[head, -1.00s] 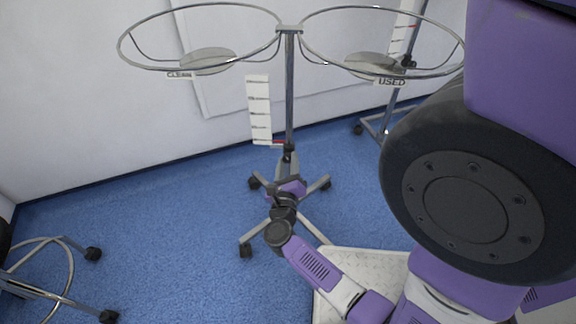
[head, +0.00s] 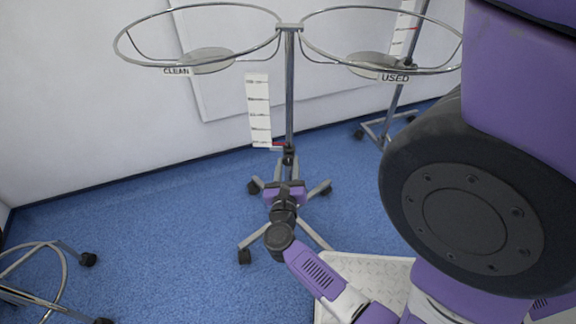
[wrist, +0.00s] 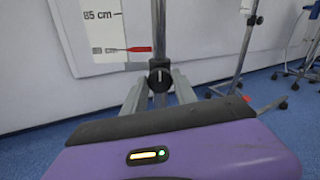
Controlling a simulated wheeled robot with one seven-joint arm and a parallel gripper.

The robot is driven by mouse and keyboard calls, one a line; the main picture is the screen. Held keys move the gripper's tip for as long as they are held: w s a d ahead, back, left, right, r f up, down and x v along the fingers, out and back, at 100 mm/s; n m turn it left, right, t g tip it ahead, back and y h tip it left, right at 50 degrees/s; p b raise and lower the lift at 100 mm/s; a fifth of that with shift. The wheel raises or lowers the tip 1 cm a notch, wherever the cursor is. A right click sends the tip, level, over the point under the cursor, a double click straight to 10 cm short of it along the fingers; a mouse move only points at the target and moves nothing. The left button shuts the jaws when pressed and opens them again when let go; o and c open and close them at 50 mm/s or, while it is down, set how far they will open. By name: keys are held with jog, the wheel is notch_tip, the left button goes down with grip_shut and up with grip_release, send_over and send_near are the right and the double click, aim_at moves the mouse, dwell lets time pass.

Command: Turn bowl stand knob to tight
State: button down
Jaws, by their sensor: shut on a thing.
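The bowl stand (head: 290,90) has a steel pole with two wire rings, labelled CLEAN and USED. Its small black knob (head: 288,158) sits on the pole beside the lower end of the scale card. In the wrist view the knob (wrist: 159,79) shows a pale mark standing roughly upright. My gripper (head: 287,164) reaches up to the knob from the front. Its grey fingers (wrist: 159,84) lie either side of the knob and are shut on it. The exact finger contact is too small to see clearly.
The white scale card (head: 258,110) with a red pointer (wrist: 139,49) hangs left of the pole. A second stand (head: 392,85) is at the back right. A wheeled frame (head: 45,270) is at the lower left. Blue floor (head: 150,230) is clear between them.

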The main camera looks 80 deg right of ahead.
jog(key=shift+f, duration=0.1)
jog(key=c, duration=1)
grip_release()
jog(key=shift+a, duration=0.15)
jog(key=a+p, duration=0.2)
jog(key=a, duration=0.5)
jog(key=shift+s+a, duration=0.15)
jog(key=shift+a, duration=0.15)
